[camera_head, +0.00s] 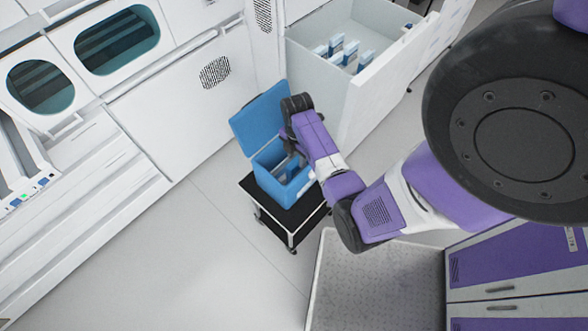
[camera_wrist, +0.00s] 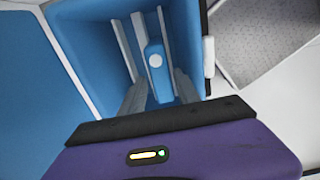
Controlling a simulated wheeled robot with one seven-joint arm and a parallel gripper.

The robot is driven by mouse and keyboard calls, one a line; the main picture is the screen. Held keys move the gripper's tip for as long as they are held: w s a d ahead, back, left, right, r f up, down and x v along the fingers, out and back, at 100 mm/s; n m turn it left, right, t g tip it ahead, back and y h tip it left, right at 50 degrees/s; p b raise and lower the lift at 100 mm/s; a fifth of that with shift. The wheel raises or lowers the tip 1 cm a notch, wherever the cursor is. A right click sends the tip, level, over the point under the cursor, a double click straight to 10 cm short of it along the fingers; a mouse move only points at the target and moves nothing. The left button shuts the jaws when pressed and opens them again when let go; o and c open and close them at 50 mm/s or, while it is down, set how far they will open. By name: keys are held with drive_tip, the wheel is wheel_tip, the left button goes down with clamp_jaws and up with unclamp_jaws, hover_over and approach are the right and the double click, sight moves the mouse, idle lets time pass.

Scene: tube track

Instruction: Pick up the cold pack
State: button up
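The cold pack looks to be the slim blue piece with a white round spot (camera_wrist: 158,82) in the wrist view. It stands inside the open blue box (camera_head: 294,192), whose inside wall also shows in the wrist view (camera_wrist: 90,50). My gripper (camera_wrist: 160,92) reaches down into the box with its grey fingers apart, one on each side of the cold pack. I see gaps between the fingers and the pack. In the head view my arm hides the pack and most of the fingers.
Pale upright dividers (camera_wrist: 139,36) stand beside the pack in the box. The box's lid (camera_head: 258,115) is open at the back. The box sits on a black-topped cart (camera_head: 268,211). An open white drawer (camera_head: 390,75) with several blue-white packs (camera_head: 350,51) is behind.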

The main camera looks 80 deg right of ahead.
sight(297, 170)
drive_tip(key=shift+s+f, duration=0.1)
drive_tip(key=shift+f, duration=2.85)
drive_tip(key=shift+d, duration=0.1)
clamp_jaws()
